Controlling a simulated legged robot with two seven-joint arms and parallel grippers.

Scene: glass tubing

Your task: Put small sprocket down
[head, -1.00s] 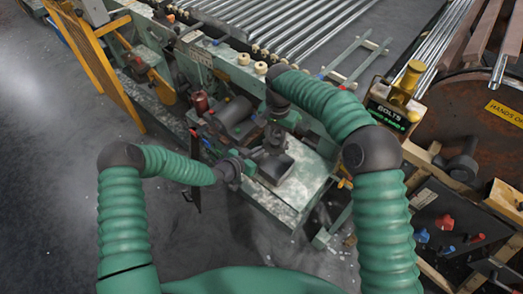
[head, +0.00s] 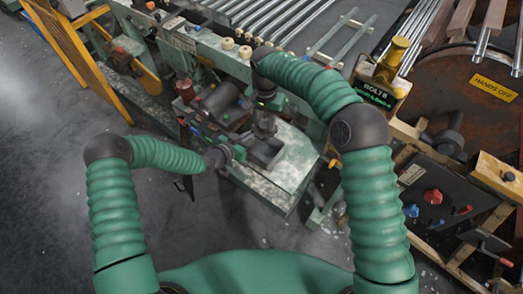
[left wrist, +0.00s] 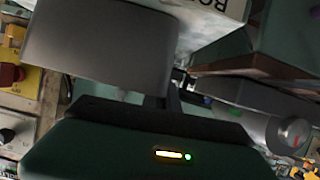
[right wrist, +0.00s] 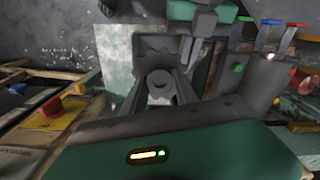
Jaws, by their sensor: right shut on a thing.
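The small sprocket (right wrist: 161,90) is a grey toothed wheel with a central hole in the right wrist view. My right gripper (right wrist: 163,78) is shut on it, with the fingers pointing away from the camera. In the head view my right gripper (head: 264,128) hangs over the green machine, close to a dark open-topped tray (head: 266,151). In the right wrist view the grey tray (right wrist: 143,44) lies just beyond the sprocket; I cannot tell whether they touch. My left wrist (head: 218,157) is at the machine's left side; its fingers are not clear. A grey block (left wrist: 98,45) fills much of the left wrist view.
The pale worn machine bed (head: 290,160) extends right of the tray. Open floor lies at left.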

